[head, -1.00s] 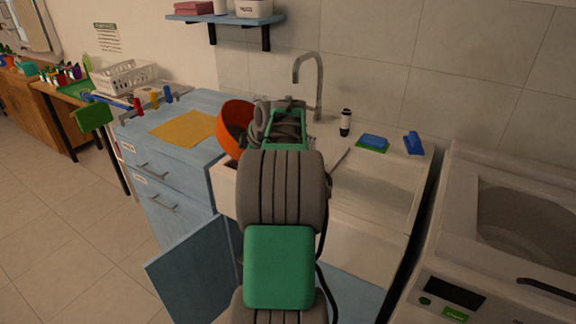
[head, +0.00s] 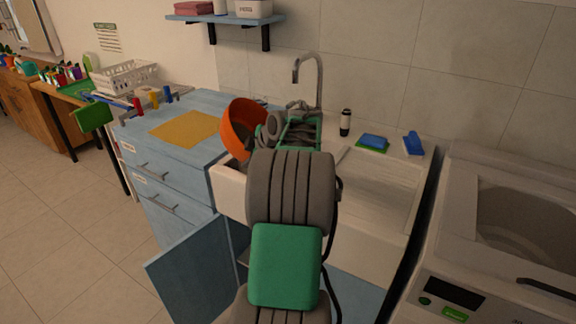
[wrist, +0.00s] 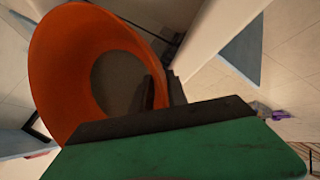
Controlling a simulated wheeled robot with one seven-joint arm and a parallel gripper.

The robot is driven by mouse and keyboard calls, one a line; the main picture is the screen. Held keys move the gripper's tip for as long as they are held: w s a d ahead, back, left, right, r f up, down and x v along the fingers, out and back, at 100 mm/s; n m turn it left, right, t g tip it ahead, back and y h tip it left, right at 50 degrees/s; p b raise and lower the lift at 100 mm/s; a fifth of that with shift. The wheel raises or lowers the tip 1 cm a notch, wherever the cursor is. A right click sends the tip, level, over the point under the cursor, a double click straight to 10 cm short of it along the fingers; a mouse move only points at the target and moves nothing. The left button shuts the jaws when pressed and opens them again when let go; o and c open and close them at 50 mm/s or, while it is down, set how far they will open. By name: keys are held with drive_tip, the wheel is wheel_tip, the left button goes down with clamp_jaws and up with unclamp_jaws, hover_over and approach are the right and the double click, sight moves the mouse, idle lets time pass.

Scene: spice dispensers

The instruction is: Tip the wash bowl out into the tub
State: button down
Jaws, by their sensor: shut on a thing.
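The orange wash bowl (head: 238,124) is tilted over the white tub (head: 229,188), its opening turned toward the left and front. In the wrist view the bowl (wrist: 62,65) fills the left side, with a greyish-brown patch in its inside. My gripper (wrist: 160,100) is shut on the bowl's wall at the near right side. In the head view my arm hides the fingers and much of the tub. I cannot tell whether anything is running out of the bowl.
A yellow cloth (head: 185,129) lies on the blue counter to the left. The tap (head: 319,80) rises behind my arm. A dark-capped bottle (head: 345,122), a blue sponge (head: 374,141) and a blue brush (head: 413,143) stand right of it. A cabinet door (head: 190,270) hangs open below.

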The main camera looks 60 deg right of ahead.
drive_tip(key=shift+s+t, duration=0.15)
drive_tip(key=shift+t, duration=0.65)
drive_tip(key=shift+s+d+r+m+t+y+p, duration=0.1)
drive_tip(key=shift+s+r+m+t+y+p, duration=0.2)
drive_tip(key=shift+r+t+p, duration=0.35)
drive_tip(key=shift+s+d+r+m+t+y+p, duration=0.1)
drive_tip(key=shift+s+r+m+t+y+p, duration=0.25)
drive_tip(key=shift+t, duration=0.5)
idle(0.9)
drive_tip(key=shift+s+d+r+t+b, duration=0.25)
drive_tip(key=shift+s+t+b, duration=0.25)
drive_tip(key=shift+b, duration=0.3)
drive_tip(key=shift+s+d+r+t+b, duration=0.15)
drive_tip(key=shift+s+r+t+b, duration=0.3)
drive_tip(key=shift+b, duration=0.35)
